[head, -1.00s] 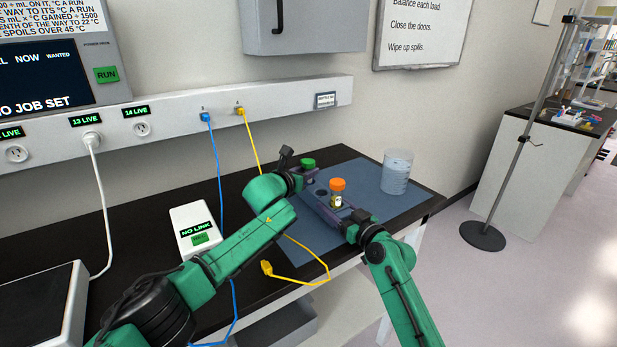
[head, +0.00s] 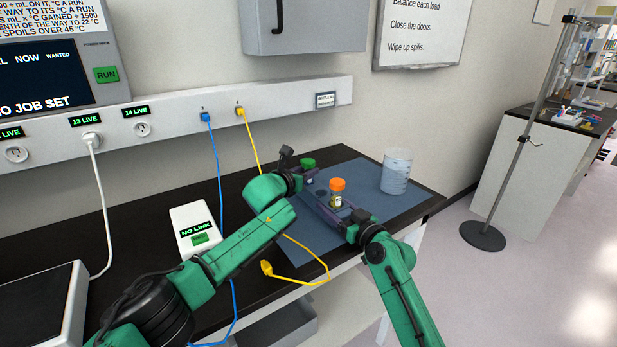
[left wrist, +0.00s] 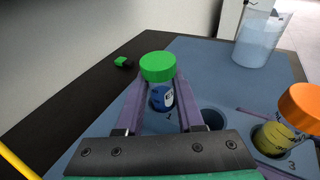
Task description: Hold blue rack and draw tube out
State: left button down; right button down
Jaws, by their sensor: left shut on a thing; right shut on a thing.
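My left gripper (head: 308,175) is shut on this tube, one finger on each side below the cap. The green cap (head: 308,163) also shows in the head view. I cannot tell whether the tube has risen in its hole. An orange-capped tube (head: 338,192) with yellow content stands at place 3, and the hole between is empty. My right gripper (head: 328,210) is at the rack's near side and shut on the rack; its contact is partly hidden.
A clear beaker (head: 396,172) of pale liquid stands on the blue mat (head: 405,203), right of the rack. A white NO LINK box (head: 196,228) sits further left. The wall is behind.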

pick_arm(q)
jog(key=shift+r, duration=3.3)
jog(key=shift+r, duration=0.1)
notch_tip(320, 180, up, 7)
